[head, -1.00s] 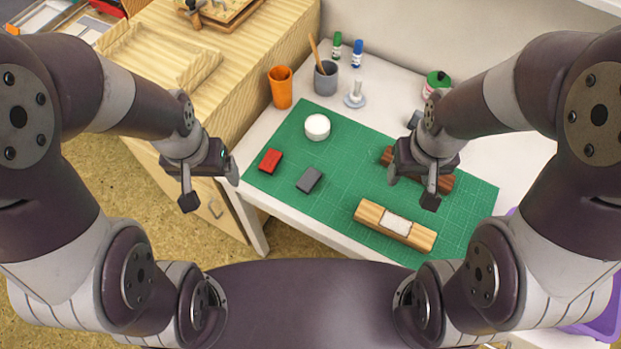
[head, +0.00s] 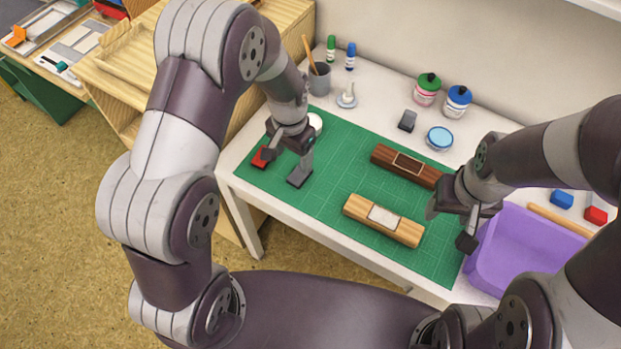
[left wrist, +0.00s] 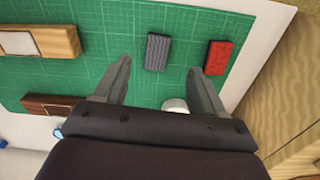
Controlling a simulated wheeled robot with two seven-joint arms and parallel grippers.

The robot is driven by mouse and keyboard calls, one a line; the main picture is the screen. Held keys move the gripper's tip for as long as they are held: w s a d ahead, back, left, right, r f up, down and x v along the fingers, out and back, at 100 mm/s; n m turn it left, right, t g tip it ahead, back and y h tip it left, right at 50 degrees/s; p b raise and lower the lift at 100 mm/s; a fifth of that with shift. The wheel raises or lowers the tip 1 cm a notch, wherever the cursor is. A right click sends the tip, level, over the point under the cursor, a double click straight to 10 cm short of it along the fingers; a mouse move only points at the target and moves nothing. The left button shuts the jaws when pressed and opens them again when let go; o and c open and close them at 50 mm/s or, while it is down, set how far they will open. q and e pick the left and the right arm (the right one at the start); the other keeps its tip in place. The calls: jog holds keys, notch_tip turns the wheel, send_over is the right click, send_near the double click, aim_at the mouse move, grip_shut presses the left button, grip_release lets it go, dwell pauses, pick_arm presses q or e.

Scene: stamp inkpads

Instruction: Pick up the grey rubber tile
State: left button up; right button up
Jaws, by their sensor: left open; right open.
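The grey rubber tile (head: 298,179) lies flat on the green cutting mat (head: 340,150), partly covered by a finger of my left gripper in the head view. In the left wrist view the ribbed grey tile (left wrist: 157,52) shows between and just beyond the fingertips. My left gripper (head: 287,160) is open and empty, above the mat by the tile; the exact height is hard to tell. A red tile (head: 260,157) lies beside it, and also shows in the left wrist view (left wrist: 219,57). My right gripper (head: 450,226) is open and empty near the mat's right edge.
A light wooden block (head: 410,232) and a dark wooden block (head: 428,176) lie on the mat. A white round object (head: 316,122) sits behind my left gripper. A purple bin (head: 520,250) stands at right. A grey cup (head: 319,80) and jars are at the back.

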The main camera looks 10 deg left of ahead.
aim_at(294, 181)
pick_arm(q)
jog(key=f, duration=0.8)
jog(key=shift+s+f, duration=0.3)
jog(key=shift+w+f, duration=0.15)
jog(key=shift+f, duration=0.25)
jog(key=shift+r, duration=0.1)
jog(key=c, duration=1.1)
